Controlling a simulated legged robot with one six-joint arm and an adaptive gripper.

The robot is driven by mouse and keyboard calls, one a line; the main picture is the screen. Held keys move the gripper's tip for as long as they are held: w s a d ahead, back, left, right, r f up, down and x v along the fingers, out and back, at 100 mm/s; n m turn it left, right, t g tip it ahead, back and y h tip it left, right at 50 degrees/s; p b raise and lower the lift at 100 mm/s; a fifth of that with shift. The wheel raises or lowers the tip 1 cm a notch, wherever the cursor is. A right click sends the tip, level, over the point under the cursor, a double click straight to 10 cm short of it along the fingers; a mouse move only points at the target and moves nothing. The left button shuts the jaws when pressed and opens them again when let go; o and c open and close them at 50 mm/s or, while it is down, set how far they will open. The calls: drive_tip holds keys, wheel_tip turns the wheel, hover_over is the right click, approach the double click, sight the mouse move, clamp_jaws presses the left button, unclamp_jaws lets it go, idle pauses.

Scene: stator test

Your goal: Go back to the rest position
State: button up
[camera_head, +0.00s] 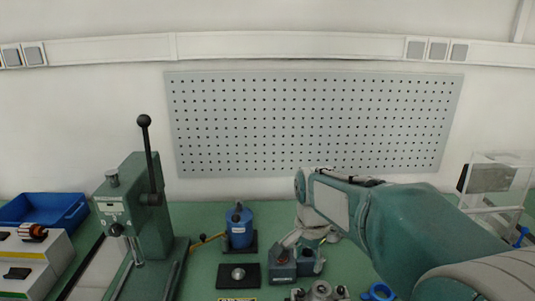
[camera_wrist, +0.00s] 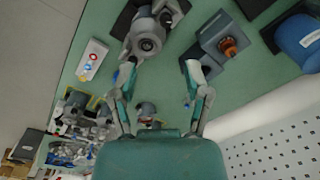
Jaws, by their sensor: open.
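My gripper (camera_wrist: 160,76) is open in the wrist view. Its two fingers are spread apart, with nothing held between them. In the head view my arm reaches in from the lower right and bends down at the middle, where my gripper (camera_head: 304,240) hangs above the bench. The head view does not show the fingertips clearly. In the wrist view a grey round fixture (camera_wrist: 147,42) lies just beyond the fingertips. A copper-coloured wound part (camera_wrist: 229,46) sits on a grey block to the right of the fingers.
The green bench (camera_head: 205,270) carries a green press (camera_head: 135,200) with a tall black-knobbed lever. A blue cylinder (camera_head: 239,225), a black plate (camera_head: 238,277) and small fixtures (camera_head: 283,265) stand nearby. A blue bin (camera_head: 45,210) is far left. A pegboard (camera_head: 315,120) hangs behind.

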drive_tip(key=s+d+r+n+t, duration=0.2)
drive_tip(key=s+n, duration=0.2)
drive_tip(key=s, duration=0.5)
drive_tip(key=s+d+r+n+t, duration=0.2)
drive_tip(key=s+n, duration=0.3)
drive_tip(key=s, duration=0.5)
drive_tip(key=shift+s+d+n+t, duration=0.2)
drive_tip(key=shift+d+n+t, duration=0.15)
drive_tip(key=shift+t, duration=0.25)
idle(0.4)
